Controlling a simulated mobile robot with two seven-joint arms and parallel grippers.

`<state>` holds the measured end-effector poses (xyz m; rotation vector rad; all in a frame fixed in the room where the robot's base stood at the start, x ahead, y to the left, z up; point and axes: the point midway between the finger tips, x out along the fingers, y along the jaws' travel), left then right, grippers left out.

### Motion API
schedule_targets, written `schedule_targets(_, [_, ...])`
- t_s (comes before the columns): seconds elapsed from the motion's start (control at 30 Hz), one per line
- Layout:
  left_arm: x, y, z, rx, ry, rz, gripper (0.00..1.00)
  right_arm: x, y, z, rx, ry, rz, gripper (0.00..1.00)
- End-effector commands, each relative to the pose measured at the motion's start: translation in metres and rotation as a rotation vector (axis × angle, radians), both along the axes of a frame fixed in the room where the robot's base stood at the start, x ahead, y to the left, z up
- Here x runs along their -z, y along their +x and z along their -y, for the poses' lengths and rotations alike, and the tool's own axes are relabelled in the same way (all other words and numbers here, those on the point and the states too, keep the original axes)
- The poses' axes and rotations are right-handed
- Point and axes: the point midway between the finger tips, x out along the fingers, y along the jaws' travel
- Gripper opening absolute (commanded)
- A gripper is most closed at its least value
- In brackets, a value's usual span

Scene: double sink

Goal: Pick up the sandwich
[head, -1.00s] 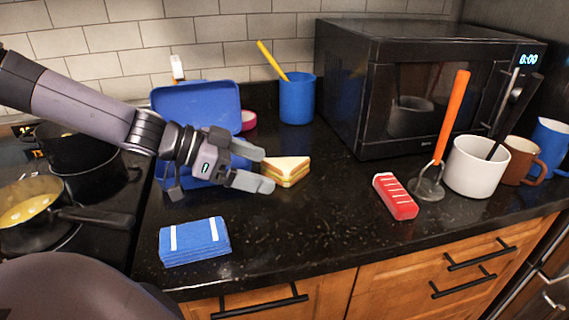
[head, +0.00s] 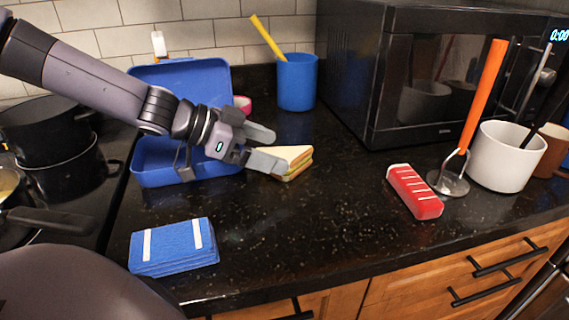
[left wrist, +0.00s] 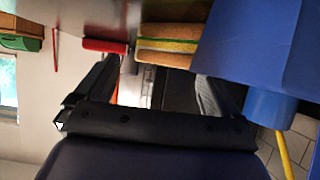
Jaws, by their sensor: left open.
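The sandwich (head: 296,153), a wedge with pale bread and green and yellow filling, lies on the dark counter right of the open blue lunchbox (head: 150,180). My left gripper (head: 272,150) is open, its fingers pointing right toward the sandwich. The lower finger overlaps the sandwich's left side in the head view; contact cannot be told. In the left wrist view the layered sandwich (left wrist: 167,45) appears beyond and between the two open fingers (left wrist: 160,85). Nothing is held. My right gripper is not in view.
A blue cup (head: 297,85) with a yellow utensil stands behind. A microwave (head: 425,90) stands at the back right. A red block-like item (head: 415,192), a masher (head: 480,105) and a white mug (head: 503,158) are at right. A folded blue cloth (head: 175,247) lies in front. The front middle counter is clear.

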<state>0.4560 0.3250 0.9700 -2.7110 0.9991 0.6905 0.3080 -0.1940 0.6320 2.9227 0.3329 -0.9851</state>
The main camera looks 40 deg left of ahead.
Motion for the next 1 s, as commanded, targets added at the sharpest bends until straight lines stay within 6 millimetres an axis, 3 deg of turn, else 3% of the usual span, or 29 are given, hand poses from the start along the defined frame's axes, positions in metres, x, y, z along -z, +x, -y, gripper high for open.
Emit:
schedule_targets(0.2, [0.017, 0.018, 0.015, 0.0, 0.002, -0.002, 0.96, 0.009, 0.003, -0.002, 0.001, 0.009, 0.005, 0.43])
schedule_targets(0.63, [0.019, 0.026, 0.022, 0.0, 0.001, 0.001, 0.96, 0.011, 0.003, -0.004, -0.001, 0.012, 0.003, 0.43])
schedule_targets(0.67, [0.019, 0.026, 0.022, 0.0, 0.001, 0.001, 0.93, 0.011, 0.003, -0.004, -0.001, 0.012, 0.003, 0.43])
schedule_targets(0.77, [0.019, 0.026, 0.022, -0.001, 0.0, 0.0, 0.65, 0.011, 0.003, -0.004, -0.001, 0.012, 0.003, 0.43])
schedule_targets(1.0, [0.019, 0.026, 0.022, -0.001, 0.0, 0.0, 0.65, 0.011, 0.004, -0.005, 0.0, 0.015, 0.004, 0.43])
